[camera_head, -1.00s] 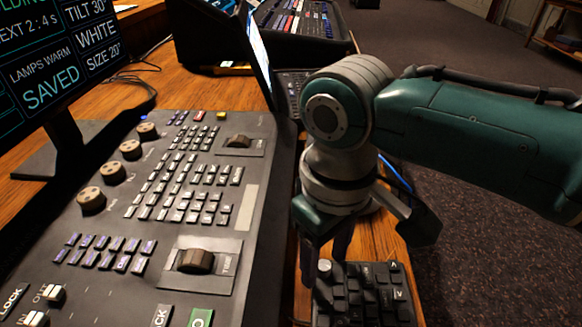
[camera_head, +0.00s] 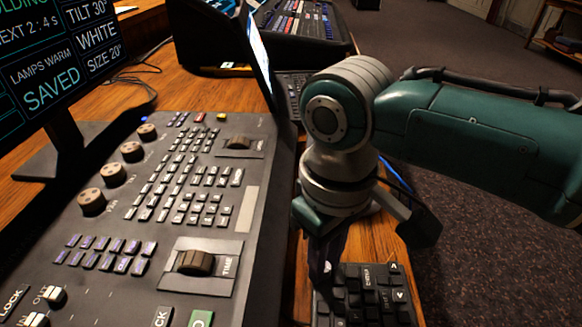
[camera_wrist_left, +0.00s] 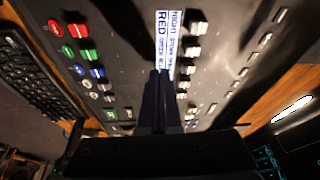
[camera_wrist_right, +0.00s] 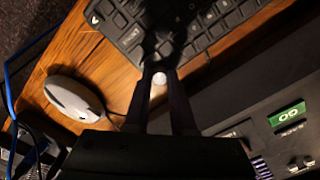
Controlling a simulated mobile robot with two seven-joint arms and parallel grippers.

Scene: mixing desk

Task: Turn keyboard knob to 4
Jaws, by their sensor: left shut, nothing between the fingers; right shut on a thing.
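The black keyboard (camera_head: 372,290) lies on the wooden desk at the lower right of the head view. It also shows in the right wrist view (camera_wrist_right: 190,25). Its small pale knob (camera_wrist_right: 159,79) sits at the keyboard's near corner in the right wrist view, between my right fingertips. My right gripper (camera_head: 322,278) points down at the keyboard corner and is shut on the knob. In the head view the fingers hide the knob, and its number marks cannot be read. My left gripper (camera_wrist_left: 160,78) is shut and empty above a dark console panel; it is outside the head view.
The mixing console (camera_head: 262,215) with knobs and faders stands left of the keyboard. A white mouse (camera_wrist_right: 75,97) with a cable lies on the wood near my right gripper. A laptop (camera_head: 262,60) and another console (camera_head: 300,25) stand farther back.

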